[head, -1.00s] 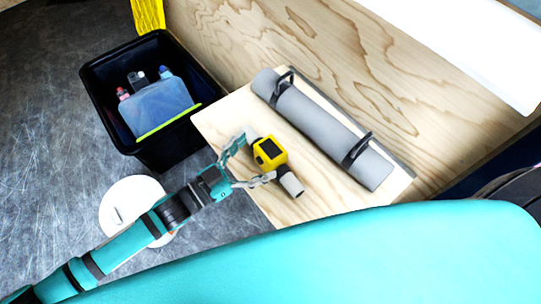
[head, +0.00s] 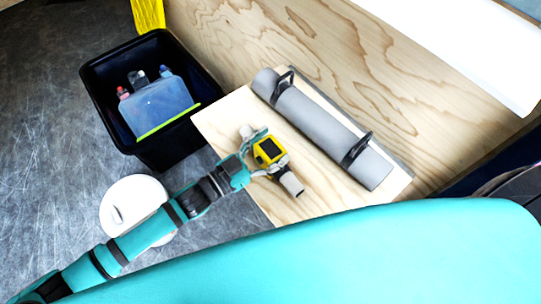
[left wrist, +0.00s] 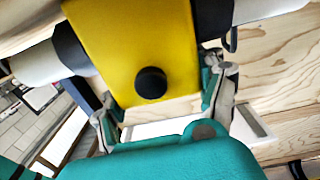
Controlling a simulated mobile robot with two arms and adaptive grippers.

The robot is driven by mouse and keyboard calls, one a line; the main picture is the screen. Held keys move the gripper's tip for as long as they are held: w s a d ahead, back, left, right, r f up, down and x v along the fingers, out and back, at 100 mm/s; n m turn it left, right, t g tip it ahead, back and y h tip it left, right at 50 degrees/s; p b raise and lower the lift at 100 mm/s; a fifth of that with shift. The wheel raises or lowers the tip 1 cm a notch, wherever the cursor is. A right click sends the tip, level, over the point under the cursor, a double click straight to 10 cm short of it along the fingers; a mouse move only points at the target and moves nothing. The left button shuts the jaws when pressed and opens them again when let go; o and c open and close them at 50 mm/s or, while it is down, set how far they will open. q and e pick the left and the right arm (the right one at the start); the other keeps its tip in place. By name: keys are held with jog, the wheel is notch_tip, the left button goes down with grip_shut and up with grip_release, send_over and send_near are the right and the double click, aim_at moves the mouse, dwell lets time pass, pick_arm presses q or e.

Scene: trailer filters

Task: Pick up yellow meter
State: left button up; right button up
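The yellow meter (head: 268,151) has a dark display and grey pipe stubs at its ends. It lies on the light wooden board beside the grey roll. My left gripper (head: 272,148) reaches it from the left, one finger on each side of the yellow body. In the left wrist view the meter (left wrist: 135,45) fills the top middle, with a black round knob facing the camera. The fingers of my left gripper (left wrist: 162,100) are drawn in close against its sides. The meter still appears to rest at board level. My right gripper is not in view.
A wooden board (head: 225,118) carries a grey cylinder (head: 325,130) with black clamps right of the meter. A black bin (head: 107,75) with a translucent container (head: 160,105) stands left. A white round object (head: 135,190) is on the floor under my left arm. A plywood wall rises behind.

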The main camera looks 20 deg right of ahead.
pick_arm(q)
jog(key=shift+c, duration=1.1)
